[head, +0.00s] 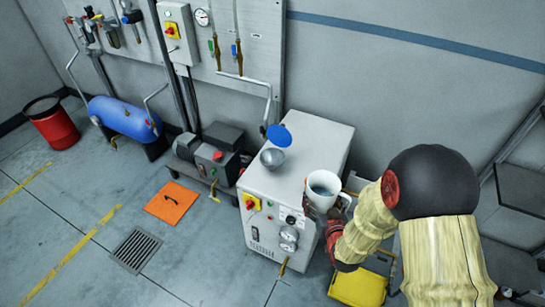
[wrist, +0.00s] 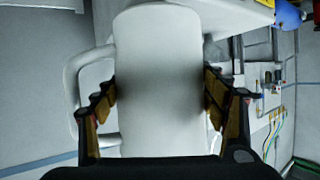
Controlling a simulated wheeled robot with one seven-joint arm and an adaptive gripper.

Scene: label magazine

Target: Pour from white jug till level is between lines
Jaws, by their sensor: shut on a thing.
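The white jug (head: 313,200) is in my gripper (head: 333,226), above the front right part of the white cabinet (head: 317,138). Its open top faces up in the head view and shows bluish-grey liquid inside. Its handle is on the right there. In the wrist view the jug (wrist: 158,60) fills the middle, with the dark fingers of my gripper (wrist: 160,92) pressed on both sides. A grey filler bowl (head: 272,158) sits on the cabinet top, left of and apart from the jug. Its blue lid (head: 279,135) stands open. I cannot make out level lines.
Round gauges (head: 289,234) and a yellow-red switch (head: 251,202) are on the cabinet front. A pipe (head: 247,80) comes down behind the bowl. A yellow box (head: 357,288) stands low at the right. A motor unit (head: 210,155) is left of the cabinet.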

